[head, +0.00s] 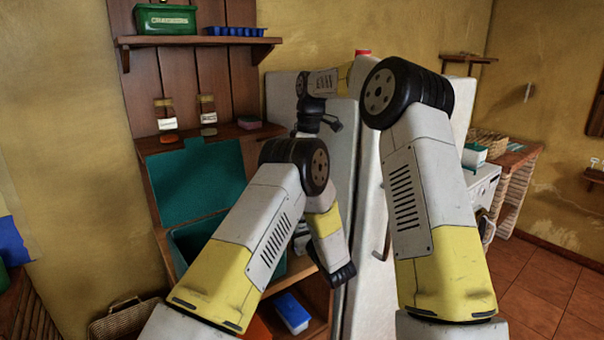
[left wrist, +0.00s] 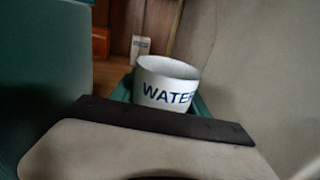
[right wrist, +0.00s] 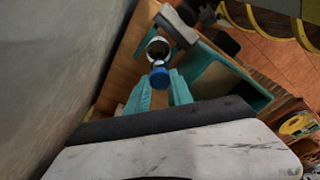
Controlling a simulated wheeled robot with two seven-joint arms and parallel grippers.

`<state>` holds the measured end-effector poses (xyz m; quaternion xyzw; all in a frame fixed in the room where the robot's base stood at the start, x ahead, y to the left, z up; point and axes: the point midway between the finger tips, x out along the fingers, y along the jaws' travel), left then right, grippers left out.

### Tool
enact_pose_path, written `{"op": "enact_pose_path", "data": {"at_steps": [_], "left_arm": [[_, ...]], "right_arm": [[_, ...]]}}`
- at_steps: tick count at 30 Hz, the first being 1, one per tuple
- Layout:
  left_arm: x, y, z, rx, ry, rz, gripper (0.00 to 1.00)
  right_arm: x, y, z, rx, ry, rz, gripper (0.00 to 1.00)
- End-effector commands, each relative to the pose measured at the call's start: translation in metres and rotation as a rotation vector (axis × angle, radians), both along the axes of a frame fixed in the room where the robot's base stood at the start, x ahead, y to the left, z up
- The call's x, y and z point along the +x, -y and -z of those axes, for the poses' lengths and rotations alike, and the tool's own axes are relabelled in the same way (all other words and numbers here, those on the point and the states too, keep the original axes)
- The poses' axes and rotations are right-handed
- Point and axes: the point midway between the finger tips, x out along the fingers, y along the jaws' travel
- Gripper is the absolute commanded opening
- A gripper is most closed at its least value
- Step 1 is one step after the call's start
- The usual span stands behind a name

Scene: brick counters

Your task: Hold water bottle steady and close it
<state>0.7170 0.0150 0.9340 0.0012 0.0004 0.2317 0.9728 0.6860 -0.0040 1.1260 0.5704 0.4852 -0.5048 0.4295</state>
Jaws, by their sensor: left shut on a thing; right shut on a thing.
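The white water bottle (left wrist: 168,82), marked WATER in blue, is in the left wrist view with its round top open. My left gripper (left wrist: 164,100) is shut on it, with teal fingers at its sides. In the right wrist view, a blue cap (right wrist: 160,77) sits between the teal fingers of my right gripper (right wrist: 160,90), which is shut on it. The bottle's open rim (right wrist: 158,46) shows just past the cap there; the cap is not on it. The height between them cannot be told. In the head view, my arms hide the bottle and cap.
A teal open box (head: 200,240) with its lid raised stands on the wooden shelf unit at left. Two jars (head: 165,112) stand on a shelf behind it. A pale fridge-like cabinet (head: 365,290) is close behind my arms. A white-and-blue container (head: 291,313) lies low down.

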Motion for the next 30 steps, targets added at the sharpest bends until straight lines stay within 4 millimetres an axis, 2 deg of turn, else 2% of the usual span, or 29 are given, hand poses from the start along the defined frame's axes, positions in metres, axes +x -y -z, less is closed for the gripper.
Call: {"op": "enact_pose_path", "data": {"at_steps": [5,15,30], "left_arm": [[0.000,0.000,0.000,0.000,0.000,0.000,0.00],[0.000,0.000,0.000,0.000,0.000,0.000,0.00],[0.000,0.000,0.000,0.000,0.000,0.000,0.00]], "right_arm": [[0.000,0.000,0.002,0.000,-0.001,0.000,0.00],[0.000,0.000,0.018,0.000,-0.001,0.000,0.00],[0.000,0.000,0.018,0.000,0.000,0.000,0.00]]}}
